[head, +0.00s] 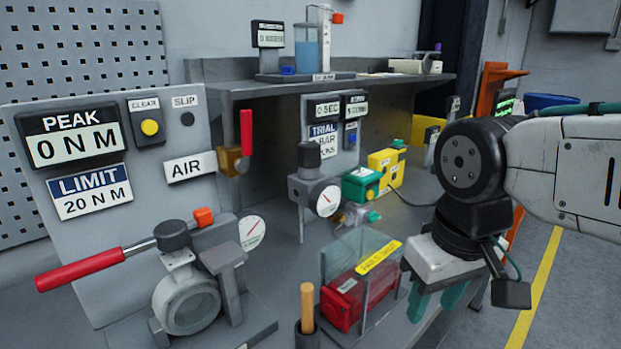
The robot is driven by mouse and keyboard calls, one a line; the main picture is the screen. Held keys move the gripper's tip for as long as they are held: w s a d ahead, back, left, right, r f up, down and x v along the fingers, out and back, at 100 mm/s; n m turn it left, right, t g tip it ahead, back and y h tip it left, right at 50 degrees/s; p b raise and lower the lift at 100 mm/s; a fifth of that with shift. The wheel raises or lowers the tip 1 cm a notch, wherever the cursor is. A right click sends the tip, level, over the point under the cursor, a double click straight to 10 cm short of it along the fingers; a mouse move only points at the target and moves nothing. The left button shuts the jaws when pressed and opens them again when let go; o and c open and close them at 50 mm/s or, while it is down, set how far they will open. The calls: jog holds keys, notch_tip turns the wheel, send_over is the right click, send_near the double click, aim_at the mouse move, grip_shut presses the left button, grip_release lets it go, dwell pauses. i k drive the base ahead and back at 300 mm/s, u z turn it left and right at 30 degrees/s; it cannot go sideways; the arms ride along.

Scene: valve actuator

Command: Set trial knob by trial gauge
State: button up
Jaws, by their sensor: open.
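The trial knob (309,154) is a dark round cap on top of a grey regulator block, upright, below the white TRIAL label (323,137). The trial gauge (327,200) is a small round white dial with a red needle, on the front of that block; its reading is too small to tell. My gripper (435,303) is at the lower right of the picture, with green fingers pointing down, apart and empty. It is to the right of the knob and gauge and touches neither. The finger tips are close to the bench's front edge.
A clear guard (352,256) with a red block (345,300) stands left of my gripper. Green and yellow boxes (361,184) sit right of the gauge. A valve with a red lever (80,270) and a LIMIT panel (90,191) are at left. A shelf (345,88) overhangs the back.

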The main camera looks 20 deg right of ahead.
aim_at(309, 153)
jog(key=u, duration=2.05)
jog(key=k, duration=1.05)
jog(key=z, duration=1.75)
jog(key=i, duration=0.5)
